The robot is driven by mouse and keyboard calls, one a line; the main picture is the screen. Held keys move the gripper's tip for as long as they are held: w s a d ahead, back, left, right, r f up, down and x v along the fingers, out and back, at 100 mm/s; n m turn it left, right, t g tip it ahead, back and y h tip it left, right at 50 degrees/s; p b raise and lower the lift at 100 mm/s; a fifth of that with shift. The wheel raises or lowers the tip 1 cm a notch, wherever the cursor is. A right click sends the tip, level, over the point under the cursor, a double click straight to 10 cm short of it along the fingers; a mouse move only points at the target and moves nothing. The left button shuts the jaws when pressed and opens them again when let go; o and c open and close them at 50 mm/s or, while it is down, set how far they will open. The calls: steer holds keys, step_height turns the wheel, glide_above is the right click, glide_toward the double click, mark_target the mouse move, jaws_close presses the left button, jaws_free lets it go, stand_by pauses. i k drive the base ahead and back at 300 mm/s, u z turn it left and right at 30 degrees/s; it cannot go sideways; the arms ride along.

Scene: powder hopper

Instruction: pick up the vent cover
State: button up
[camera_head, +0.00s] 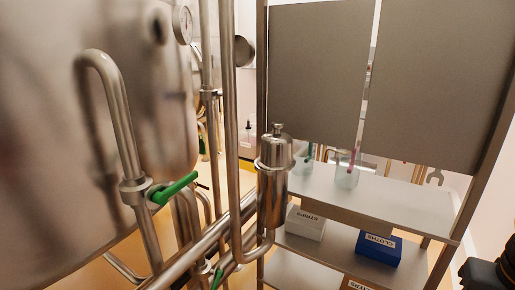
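No part is plainly marked as the vent cover. The likeliest match is the round steel cap with a small knob (277,132) on top of the upright steel canister (272,198), near the middle of the view. The cap sits upright on the canister, above a clamp ring. My gripper's fingers are not in view. A dark part at the bottom right corner may belong to my arm, but I cannot tell. It is well apart from the canister.
A large steel vessel (60,150) fills the left, with pipes and a green-handled valve (175,188) before the canister. Behind is a shelf rack (415,197) with glass beakers (346,174), a white box (305,224) and a blue box (378,249). Grey panels (318,75) hang above.

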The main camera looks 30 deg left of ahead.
mark_target(276, 148)
steer(key=u, duration=1.55)
